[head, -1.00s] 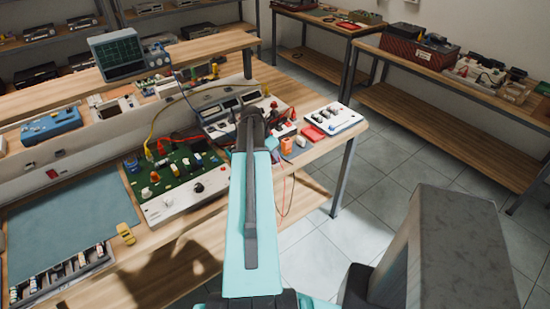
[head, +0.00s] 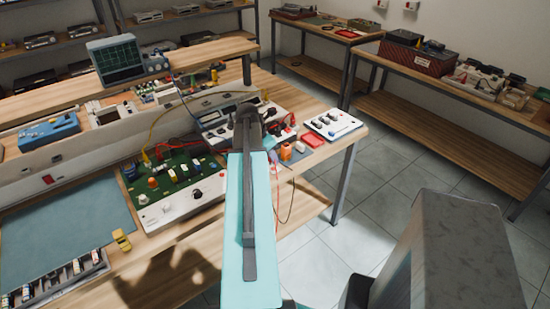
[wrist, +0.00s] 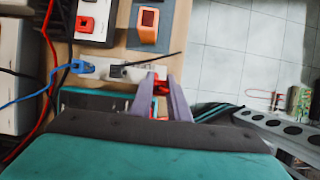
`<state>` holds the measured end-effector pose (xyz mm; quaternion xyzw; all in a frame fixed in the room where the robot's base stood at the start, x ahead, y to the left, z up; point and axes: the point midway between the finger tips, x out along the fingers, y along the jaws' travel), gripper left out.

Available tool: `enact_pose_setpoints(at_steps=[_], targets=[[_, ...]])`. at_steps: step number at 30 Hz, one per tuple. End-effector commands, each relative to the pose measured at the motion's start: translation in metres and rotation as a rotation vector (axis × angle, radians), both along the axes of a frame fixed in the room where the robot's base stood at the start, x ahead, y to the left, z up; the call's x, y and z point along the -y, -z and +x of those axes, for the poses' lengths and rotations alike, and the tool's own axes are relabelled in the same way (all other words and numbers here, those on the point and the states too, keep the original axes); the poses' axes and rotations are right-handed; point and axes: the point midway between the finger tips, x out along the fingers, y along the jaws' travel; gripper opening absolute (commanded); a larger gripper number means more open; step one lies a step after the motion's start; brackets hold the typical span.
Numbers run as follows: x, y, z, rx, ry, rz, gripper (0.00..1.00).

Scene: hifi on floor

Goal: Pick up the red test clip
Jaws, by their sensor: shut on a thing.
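My gripper shows in the wrist view (wrist: 161,97), its two pale fingers closed on a small red piece, the red test clip (wrist: 160,86). The clip is partly hidden between the fingers. A pale strip with a blue clip (wrist: 82,67) and a black clip (wrist: 117,71) lies just beyond, at the left of the fingers. I cannot tell whether the red clip is still touching that strip. In the head view my arm covers most of the gripper and the held clip, near the bench's right end.
The wooden bench (head: 185,245) carries a green circuit board (head: 175,172), an orange block (head: 286,152), a red tray (head: 314,140) and a white switch box (head: 333,124). Loose leads hang by the bench edge. Tiled floor (head: 375,225) is open to the right.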

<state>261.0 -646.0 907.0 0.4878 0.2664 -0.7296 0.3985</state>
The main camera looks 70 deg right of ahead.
Motion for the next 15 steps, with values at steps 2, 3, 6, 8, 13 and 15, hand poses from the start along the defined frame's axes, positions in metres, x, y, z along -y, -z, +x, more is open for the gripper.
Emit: enact_pose_setpoints(at_steps=[2,3,6,8,13,15], targets=[[-0.013,0.001,-0.001,0.0,-0.001,-0.001,0.0],[-0.019,0.001,0.0,0.0,-0.001,0.0,0.0],[-0.032,-0.001,0.001,0.0,-0.002,-0.001,0.0],[-0.041,-0.002,0.001,0.0,-0.002,-0.001,0.0],[-0.066,-0.004,0.002,0.0,-0.002,-0.001,0.0],[-0.075,-0.005,0.002,0.0,-0.001,-0.001,0.0]])
